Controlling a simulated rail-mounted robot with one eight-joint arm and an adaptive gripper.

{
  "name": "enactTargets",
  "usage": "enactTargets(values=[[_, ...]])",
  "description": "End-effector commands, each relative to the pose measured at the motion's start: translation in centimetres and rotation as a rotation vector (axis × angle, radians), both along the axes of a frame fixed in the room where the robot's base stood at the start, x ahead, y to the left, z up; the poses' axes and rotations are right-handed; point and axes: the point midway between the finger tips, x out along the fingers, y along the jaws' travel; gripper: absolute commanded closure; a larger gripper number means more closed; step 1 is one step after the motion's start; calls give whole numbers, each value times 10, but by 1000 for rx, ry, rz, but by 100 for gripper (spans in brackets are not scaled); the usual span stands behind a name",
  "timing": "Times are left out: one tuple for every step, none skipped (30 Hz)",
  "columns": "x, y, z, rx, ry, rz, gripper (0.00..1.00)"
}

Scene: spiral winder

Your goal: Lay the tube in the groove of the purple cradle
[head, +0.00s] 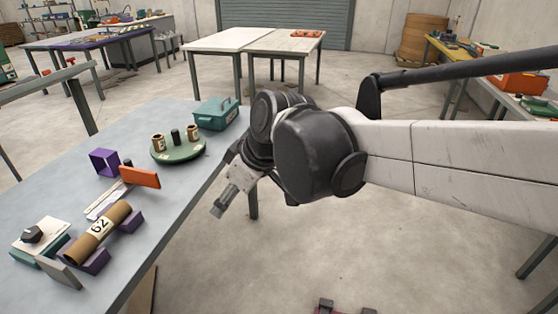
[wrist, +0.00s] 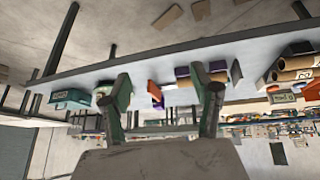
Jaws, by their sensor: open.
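The tube (head: 92,236), a brown cardboard roll marked 62, lies aslant near the front of the grey table in the head view. Purple blocks (head: 131,221), apparently the cradle, show beside and below it, with another purple part (head: 96,262) at its near end. The tube hides the groove, so I cannot tell whether it is seated there. My gripper (head: 218,207) is open and empty, off the table's right edge, well apart from the tube. Its spread fingers (wrist: 165,98) also show in the wrist view, with nothing between them.
An orange upright panel (head: 140,177), a purple square frame (head: 104,161), a green round stand (head: 178,152) with small rolls and a teal box (head: 215,114) stand farther back on the table (head: 40,190). A dark knob on a white plate (head: 38,236) is at left.

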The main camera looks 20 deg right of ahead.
Motion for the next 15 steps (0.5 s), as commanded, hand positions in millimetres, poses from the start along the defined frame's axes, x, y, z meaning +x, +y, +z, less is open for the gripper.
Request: enactTargets(values=[[-14, -10, -1, 1, 2, -74, 40], [-21, -16, -2, 5, 4, -120, 40], [-30, -24, -4, 9, 4, -183, 40], [-36, -30, -5, 11, 2, -229, 40], [-43, -35, -6, 17, 2, -275, 40], [-51, -43, -8, 23, -1, -335, 40], [-57, -48, -10, 28, -6, -378, 40], [-63, -53, -11, 34, -8, -420, 40], [-70, -59, -14, 43, -15, -472, 40], [-75, -63, -15, 49, -20, -507, 40], [-79, -67, -17, 55, -24, -540, 40], [-84, -71, -19, 62, -29, -580, 40], [-88, -74, -20, 69, -34, -605, 40], [-90, -77, -21, 73, -38, -628, 40], [-93, -80, -22, 79, -43, -652, 40]])
